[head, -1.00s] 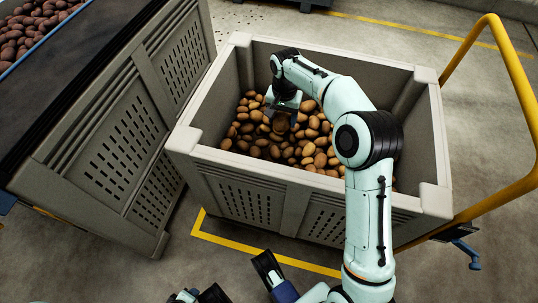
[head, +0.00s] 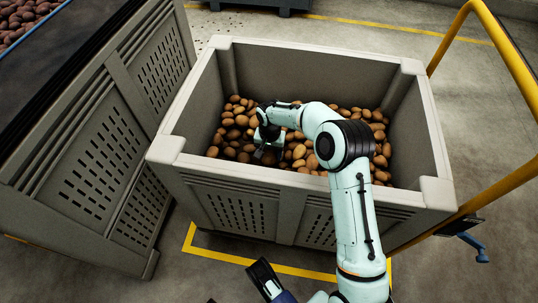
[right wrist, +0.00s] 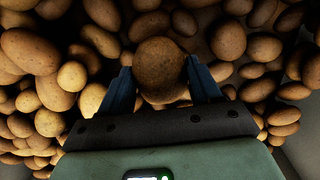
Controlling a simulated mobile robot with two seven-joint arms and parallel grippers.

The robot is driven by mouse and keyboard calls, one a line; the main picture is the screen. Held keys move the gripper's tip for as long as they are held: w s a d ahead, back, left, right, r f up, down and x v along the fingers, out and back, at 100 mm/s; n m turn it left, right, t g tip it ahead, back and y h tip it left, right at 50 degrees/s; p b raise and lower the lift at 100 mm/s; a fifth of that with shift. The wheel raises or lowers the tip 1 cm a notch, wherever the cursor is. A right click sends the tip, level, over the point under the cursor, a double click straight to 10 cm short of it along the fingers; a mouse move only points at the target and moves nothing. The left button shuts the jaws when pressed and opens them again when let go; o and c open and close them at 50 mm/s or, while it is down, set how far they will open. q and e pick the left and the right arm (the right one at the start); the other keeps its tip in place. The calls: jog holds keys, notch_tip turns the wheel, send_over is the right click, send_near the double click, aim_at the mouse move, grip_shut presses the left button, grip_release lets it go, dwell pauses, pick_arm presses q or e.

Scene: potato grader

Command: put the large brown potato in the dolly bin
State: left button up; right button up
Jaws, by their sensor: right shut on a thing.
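The large brown potato (right wrist: 160,64) is between the two blue fingers of my right gripper (right wrist: 160,80) in the right wrist view, and the fingers are shut on it. In the head view my right gripper (head: 266,152) is down inside the grey dolly bin (head: 300,62), close over the potatoes in it. The held potato cannot be made out there. Whether it touches the potatoes below is unclear. My left gripper (head: 238,288) is at the bottom edge of the head view, mostly cut off, with its fingers apart and nothing seen between them.
Many loose potatoes (head: 236,118) cover the bin's floor. A tall grey slatted crate (head: 100,150) stands close to the left. A yellow handle rail (head: 505,50) rises at the right. More potatoes (head: 20,22) lie at the upper left. Yellow lines mark the floor.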

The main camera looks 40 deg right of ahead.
aim_at(270, 152)
pick_arm(q)
jog(key=shift+s+f, duration=0.25)
jog(key=shift+s, duration=0.1)
pick_arm(e)
jog(key=shift+f, duration=0.6)
jog(key=shift+f, duration=0.1)
jog(key=o, duration=1.2)
jog(key=shift+f, duration=0.1)
pick_arm(q)
jog(key=shift+s+f, duration=0.1)
jog(key=shift+s, duration=0.05)
jog(key=w+r+t+p, duration=0.2)
jog(key=w+r+p, duration=0.1)
jog(key=w+r, duration=0.2)
jog(key=shift+w+d, duration=0.4)
jog(key=shift+w, duration=0.2)
pick_arm(e)
notch_tip(270, 152, up, 12)
jog(key=shift+r, duration=0.2)
